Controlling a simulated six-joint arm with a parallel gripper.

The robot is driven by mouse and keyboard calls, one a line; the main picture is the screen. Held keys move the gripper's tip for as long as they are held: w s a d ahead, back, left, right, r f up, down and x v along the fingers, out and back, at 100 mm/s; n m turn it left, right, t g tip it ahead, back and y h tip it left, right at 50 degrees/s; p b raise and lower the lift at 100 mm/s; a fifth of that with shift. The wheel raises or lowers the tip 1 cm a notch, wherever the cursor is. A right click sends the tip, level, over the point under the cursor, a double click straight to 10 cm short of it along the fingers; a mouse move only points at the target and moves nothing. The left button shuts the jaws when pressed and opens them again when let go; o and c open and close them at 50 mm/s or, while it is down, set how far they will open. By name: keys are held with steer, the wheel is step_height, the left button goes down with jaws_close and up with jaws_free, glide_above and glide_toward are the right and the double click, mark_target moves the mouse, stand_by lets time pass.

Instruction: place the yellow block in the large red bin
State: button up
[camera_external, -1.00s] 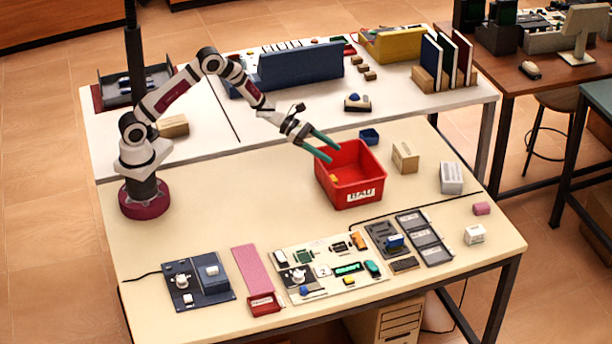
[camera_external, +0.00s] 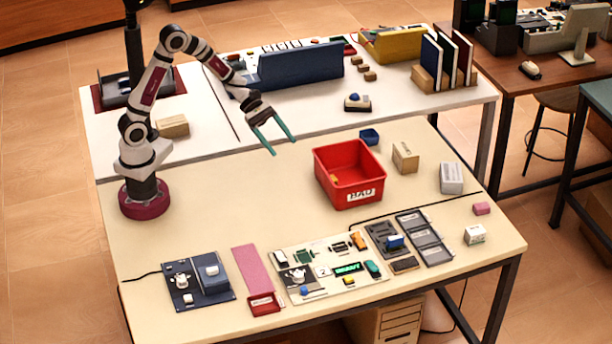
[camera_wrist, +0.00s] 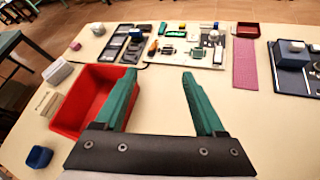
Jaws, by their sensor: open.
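The large red bin (camera_external: 350,190) stands on the cream table, right of the middle, with a white label on its front. A small patch of the yellow block (camera_external: 334,178) shows inside the bin, by its left wall. My gripper (camera_external: 284,147) is open and empty, raised above the table to the left of the bin. In the wrist view the two green fingers (camera_wrist: 160,76) are spread apart with nothing between them. The bin (camera_wrist: 64,115) lies at the left there, partly covered by the left finger, and the block cannot be made out in it.
A small blue bin (camera_external: 369,137) and a tan box (camera_external: 405,158) stand behind and right of the red bin. A white box (camera_external: 452,178) is farther right. Circuit boards (camera_external: 330,268) and a pink strip (camera_external: 252,270) lie along the front. The table left of the bin is clear.

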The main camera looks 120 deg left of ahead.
steer(key=s+d+r+m+g+h, duration=0.1)
steer(key=s+d+m+g, duration=0.45)
steer(key=d+m, duration=0.4)
steer(key=s+d+r+m+g+h, duration=0.1)
steer(key=s+d+m+g, duration=0.3)
steer(key=s+d+m, duration=0.55)
steer(key=s+a+m+g+y, duration=0.2)
steer(key=s+a+m+y, duration=0.1)
steer(key=s+m+y, duration=0.5)
steer(key=s+m, duration=0.3)
steer(key=m, duration=0.3)
steer(key=shift+a+f+y, duration=0.15)
steer(key=shift+a+y, duration=0.1)
steer(key=shift+y, duration=0.05)
